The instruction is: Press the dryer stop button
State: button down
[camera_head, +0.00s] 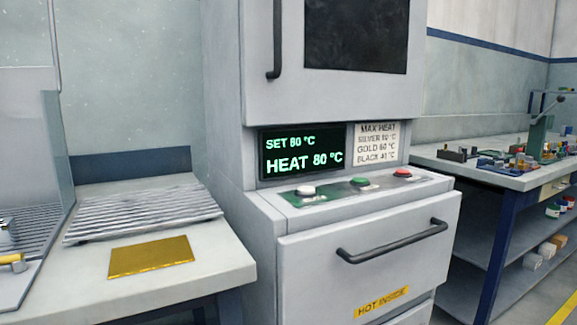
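The dryer (222,90) is a tall grey cabinet in the middle of the head view. Its sloped control ledge carries a white button (305,190), a green button (359,181) and a red button (402,173), from left to right. I cannot read any label that says which one is stop. The dark display (300,152) above them reads "SET 80 °C" and "HEAT 80 °C" in green. A label plate (376,142) beside it lists maximum heats for silver, gold and black. My gripper is not in view.
Below the buttons is a drawer front with a black handle (392,239) and a yellow "HOT INSIDE" label (381,301). At left, a bench (205,262) holds a ribbed rack (145,213) and a gold plate (151,257). A cluttered workbench (480,176) stands at right.

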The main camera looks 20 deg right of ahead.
aim_at(401, 171)
jog(key=z, duration=1.3)
